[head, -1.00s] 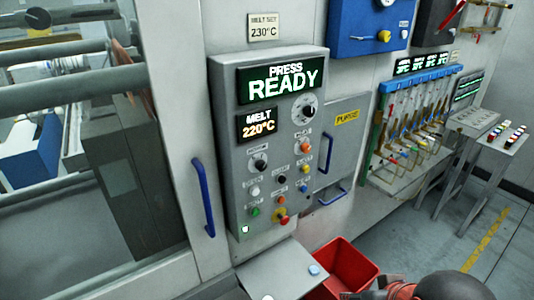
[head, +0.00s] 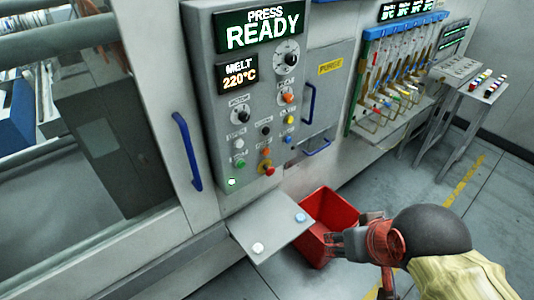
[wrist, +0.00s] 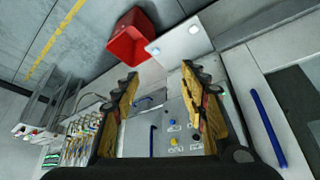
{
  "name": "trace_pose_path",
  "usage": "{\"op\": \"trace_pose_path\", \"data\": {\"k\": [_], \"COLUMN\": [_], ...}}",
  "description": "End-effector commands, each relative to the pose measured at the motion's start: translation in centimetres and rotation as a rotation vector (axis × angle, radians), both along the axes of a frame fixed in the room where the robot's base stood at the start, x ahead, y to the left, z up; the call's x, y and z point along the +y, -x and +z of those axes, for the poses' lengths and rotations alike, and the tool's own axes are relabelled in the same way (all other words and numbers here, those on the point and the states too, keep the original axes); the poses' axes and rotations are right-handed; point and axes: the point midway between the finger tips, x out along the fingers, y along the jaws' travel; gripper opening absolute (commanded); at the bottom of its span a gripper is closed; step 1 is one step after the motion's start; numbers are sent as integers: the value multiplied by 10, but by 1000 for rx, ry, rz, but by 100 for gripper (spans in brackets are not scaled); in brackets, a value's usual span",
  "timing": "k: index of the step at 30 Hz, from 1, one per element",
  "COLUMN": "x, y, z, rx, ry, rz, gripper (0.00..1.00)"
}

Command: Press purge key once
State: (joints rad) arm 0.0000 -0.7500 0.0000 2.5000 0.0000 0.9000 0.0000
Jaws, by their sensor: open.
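The grey control panel (head: 212,120) stands left of my gripper, with a PRESS READY display (head: 263,32) and a MELT 220°C display (head: 240,76). It carries knobs and several coloured keys, among them an orange key (head: 289,98), a yellow key (head: 290,119) and a green key (head: 241,164). Their labels are too small to read, so I cannot tell which is the purge key. A yellow PURGE sign (head: 331,67) is on the panel at its right. My gripper (head: 332,245) is open and empty beside the red bin, apart from the panel; its fingers show in the wrist view (wrist: 160,72).
Blue handles (head: 187,150) stick out. A hose rack (head: 405,35) is at the back right.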

Motion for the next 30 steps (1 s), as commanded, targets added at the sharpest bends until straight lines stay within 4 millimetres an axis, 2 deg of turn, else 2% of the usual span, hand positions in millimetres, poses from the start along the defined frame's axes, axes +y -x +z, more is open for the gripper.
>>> {"op": "trace_pose_path", "data": {"k": [22, 30], "x": [0, 0], "y": [0, 0], "z": [0, 0], "rx": [0, 0], "ry": [0, 0], "rz": [0, 0], "gripper": [0, 0]}}
